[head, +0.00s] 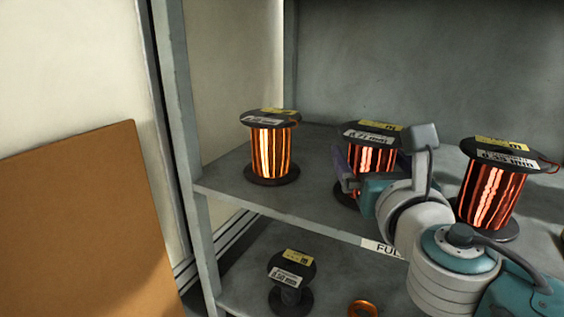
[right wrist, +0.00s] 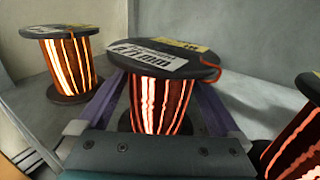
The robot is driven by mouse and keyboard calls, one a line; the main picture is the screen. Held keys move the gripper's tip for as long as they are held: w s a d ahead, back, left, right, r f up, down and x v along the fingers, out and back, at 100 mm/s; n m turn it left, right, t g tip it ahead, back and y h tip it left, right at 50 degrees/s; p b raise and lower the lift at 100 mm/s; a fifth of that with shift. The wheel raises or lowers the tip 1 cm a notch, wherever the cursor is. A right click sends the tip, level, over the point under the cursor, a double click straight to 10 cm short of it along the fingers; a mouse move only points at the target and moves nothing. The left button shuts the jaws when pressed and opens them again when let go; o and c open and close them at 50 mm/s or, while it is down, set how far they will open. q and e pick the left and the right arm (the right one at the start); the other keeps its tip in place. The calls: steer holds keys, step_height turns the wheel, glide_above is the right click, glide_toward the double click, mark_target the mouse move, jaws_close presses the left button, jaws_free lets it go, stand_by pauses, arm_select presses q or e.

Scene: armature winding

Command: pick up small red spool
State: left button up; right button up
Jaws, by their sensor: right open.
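A small spool of red-orange wire with black flanges (head: 375,158) stands upright on the upper shelf, in the middle of three spools. It fills the centre of the right wrist view (right wrist: 160,100), with a white and yellow label on top. My right gripper (head: 367,170) is at the front of this spool. Its purple fingers are open (right wrist: 160,92), one on each side of the wound part, below the top flange. I cannot tell whether they touch it. My gripper and arm hide part of the spool in the head view. My left gripper is not in view.
A brighter copper spool (head: 270,150) stands to the left, and a larger red spool (head: 491,195) to the right, close to my arm. The lower shelf holds a dark, bare-looking spool (head: 290,284) and an orange ring (head: 362,309). A brown board (head: 85,225) is at far left.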

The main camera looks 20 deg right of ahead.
steer(key=shift+c, duration=0.2)
steer(key=shift+s, duration=0.1)
jaws_close()
stand_by(0.4)
steer(key=shift+r, duration=0.15)
